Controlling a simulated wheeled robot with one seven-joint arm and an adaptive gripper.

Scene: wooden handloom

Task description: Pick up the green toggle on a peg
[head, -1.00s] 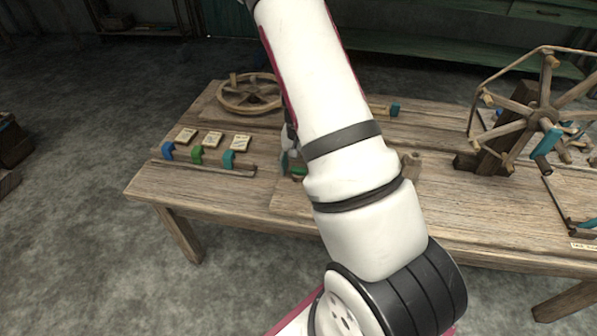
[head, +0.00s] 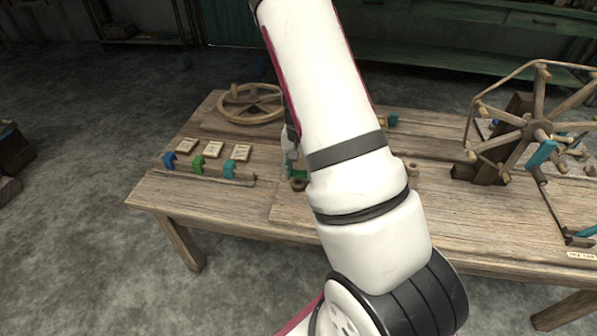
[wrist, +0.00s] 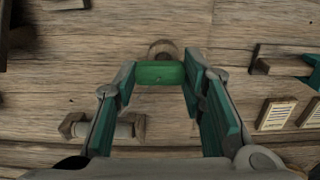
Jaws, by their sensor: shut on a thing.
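The green toggle (wrist: 160,73) is a short green bar lying across between my fingertips in the wrist view. My gripper (wrist: 158,76) is shut on it, one teal finger at each end. A round wooden peg (wrist: 162,47) shows just beyond the toggle; I cannot tell whether the toggle still touches it. In the head view my arm hides most of the gripper. A bit of green (head: 299,174) shows beside my arm, above a small brown round piece.
Blue, green (head: 197,164) and teal hooks with label cards stand on the table (head: 160,195) at left. A wooden wheel (head: 252,102) lies behind them. A spoked reel (head: 537,128) stands at right. A pale roller between wooden blocks (wrist: 103,128) lies near my left finger.

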